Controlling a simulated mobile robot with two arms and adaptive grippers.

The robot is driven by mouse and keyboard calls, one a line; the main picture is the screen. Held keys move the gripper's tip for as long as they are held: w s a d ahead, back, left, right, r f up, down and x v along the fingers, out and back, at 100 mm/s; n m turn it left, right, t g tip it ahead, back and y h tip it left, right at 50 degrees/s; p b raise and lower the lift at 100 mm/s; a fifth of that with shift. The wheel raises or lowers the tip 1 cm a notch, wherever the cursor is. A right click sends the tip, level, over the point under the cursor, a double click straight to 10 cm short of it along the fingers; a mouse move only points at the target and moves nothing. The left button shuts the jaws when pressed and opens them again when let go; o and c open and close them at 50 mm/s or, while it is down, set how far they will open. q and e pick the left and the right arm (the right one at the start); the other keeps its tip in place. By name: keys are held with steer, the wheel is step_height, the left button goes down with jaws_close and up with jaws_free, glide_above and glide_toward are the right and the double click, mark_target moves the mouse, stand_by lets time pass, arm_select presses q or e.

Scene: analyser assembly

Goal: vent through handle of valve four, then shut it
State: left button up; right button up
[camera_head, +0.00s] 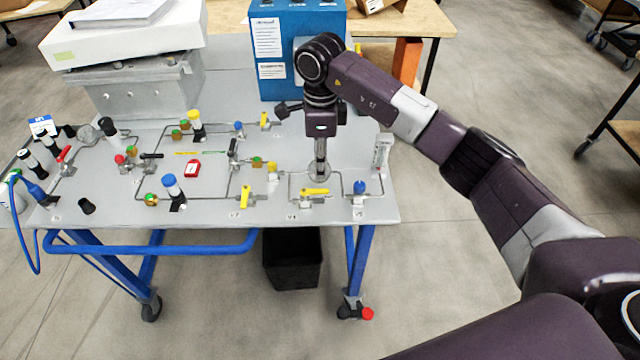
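A yellow lever handle (315,191) lies left to right in the picture on a valve near the panel's front edge, just right of a small label (291,217) that seems to read V4. My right gripper (320,170) comes down from above, pointing at the panel behind this handle. Its tip area overlaps a round silver part, and the fingers are too small to tell open from shut. I see a small gap in the picture between it and the yellow handle; contact is not clear. My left gripper is out of view.
Another yellow handle (246,196) stands to the left and a blue knob (359,187) to the right. A clear upright tube (382,150) is near the right edge. A blue box (290,50) stands behind my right arm. Thin pipes cross the grey panel.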

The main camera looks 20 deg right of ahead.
mark_target(320, 190)
step_height(320, 190, down, 7)
steer(key=shift+r+p, duration=0.1)
steer(key=shift+p, duration=0.95)
steer(key=shift+f, duration=0.45)
steer(key=shift+c, duration=0.4)
jaws_close()
